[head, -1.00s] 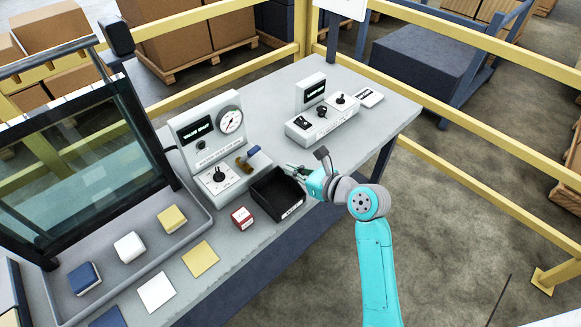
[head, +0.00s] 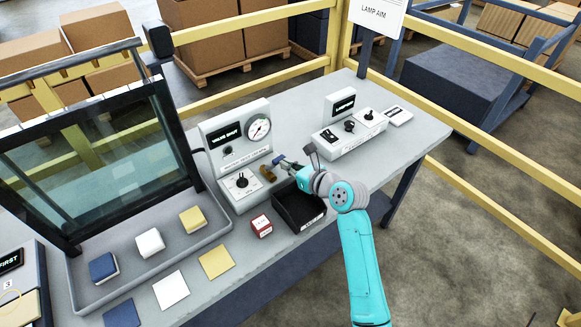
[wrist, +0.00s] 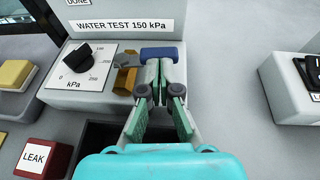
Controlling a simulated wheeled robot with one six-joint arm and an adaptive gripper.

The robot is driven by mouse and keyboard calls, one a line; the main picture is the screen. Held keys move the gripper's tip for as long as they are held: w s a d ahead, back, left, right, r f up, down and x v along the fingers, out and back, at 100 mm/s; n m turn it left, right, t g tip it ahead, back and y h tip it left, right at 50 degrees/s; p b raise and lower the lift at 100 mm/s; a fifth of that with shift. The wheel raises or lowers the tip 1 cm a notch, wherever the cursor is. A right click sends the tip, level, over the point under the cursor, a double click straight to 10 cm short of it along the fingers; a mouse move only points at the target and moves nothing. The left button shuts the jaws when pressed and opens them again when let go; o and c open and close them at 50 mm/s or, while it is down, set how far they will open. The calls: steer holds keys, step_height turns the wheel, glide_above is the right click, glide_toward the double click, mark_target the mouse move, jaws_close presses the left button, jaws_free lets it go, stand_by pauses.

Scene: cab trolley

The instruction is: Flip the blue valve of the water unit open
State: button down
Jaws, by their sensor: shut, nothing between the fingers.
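The water unit (head: 235,143) is a pale box with a dial gauge, a black knob and a dark display that reads as valve shut. Its blue valve handle (head: 279,159) sticks out at the right, on a brass body (head: 268,173). In the wrist view the blue handle (wrist: 158,54) lies crosswise beside the brass body (wrist: 125,75). My gripper (head: 289,163) is at the handle, its fingers (wrist: 160,68) shut and empty. The fingertips reach the near edge of the handle; I cannot tell whether they touch it.
A black open bin (head: 296,219) stands below my gripper. A red box (head: 261,226), labelled LEAK in the wrist view (wrist: 42,158), is to its left. A second control unit (head: 347,135) stands to the right. A tray (head: 207,238) with blocks is at the left.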

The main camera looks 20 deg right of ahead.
mark_target(284, 156)
steer(key=shift+w+d+n+g+y, duration=0.15)
steer(key=shift+w+n+g+y, duration=0.25)
steer(key=shift+n+y, duration=0.35)
steer(key=shift+w+d+n+g+y, duration=0.1)
steer(key=shift+w+n+g+y, duration=0.45)
steer(key=shift+n+g+y, duration=0.35)
steer(key=n+g+y, duration=0.1)
steer(key=w+n+g+y, duration=0.1)
steer(key=n, duration=0.1)
steer(key=w+n+g+y, duration=0.1)
steer(key=g, duration=0.1)
steer(key=shift+a+y, duration=0.25)
steer(key=shift+w+a+n, duration=0.1)
steer(key=shift+w+n, duration=0.1)
steer(key=shift+n, duration=0.15)
steer(key=shift+w+a, duration=0.35)
steer(key=shift+w, duration=0.25)
steer(key=shift+w+a+n+g+y, duration=0.15)
steer(key=shift+w+n+g+y, duration=0.1)
steer(key=shift+n+g, duration=0.25)
steer(key=shift+w+a+n+g+y, duration=0.15)
steer(key=shift+n+g+y, duration=0.15)
steer(key=shift+g, duration=0.3)
steer(key=shift+w+a, duration=0.5)
steer(key=shift+a, duration=0.35)
steer(key=shift+w+a, duration=0.1)
steer(key=shift+a, duration=0.05)
